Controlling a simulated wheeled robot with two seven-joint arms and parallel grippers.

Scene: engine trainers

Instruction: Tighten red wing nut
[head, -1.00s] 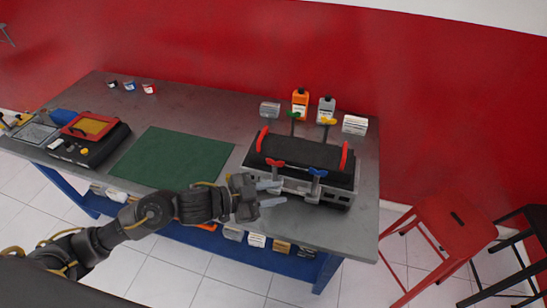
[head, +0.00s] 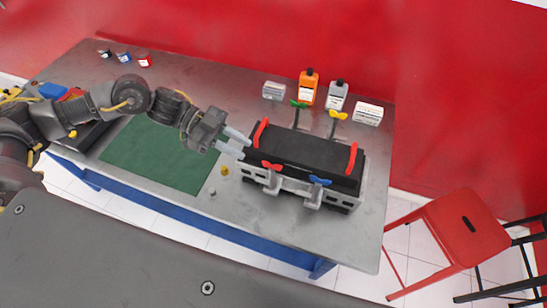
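The red wing nut (head: 271,166) sits on a clamp post at the near left side of the engine trainer (head: 307,160), a black-topped block with red handles. A blue wing nut (head: 320,181) is at its near right, a green one (head: 298,104) at the far left and a yellow one (head: 338,115) at the far right. My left gripper (head: 234,144) is open, with its two pale fingers apart and nothing between them. It is left of the trainer, up and left of the red wing nut and apart from it. My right gripper is out of view.
Orange (head: 308,88) and grey bottles (head: 337,96) and small boxes (head: 368,114) stand behind the trainer. A green mat (head: 155,155) lies left on the metal table. A small yellow object (head: 225,171) lies near the gripper. A red stool (head: 463,228) stands at the right.

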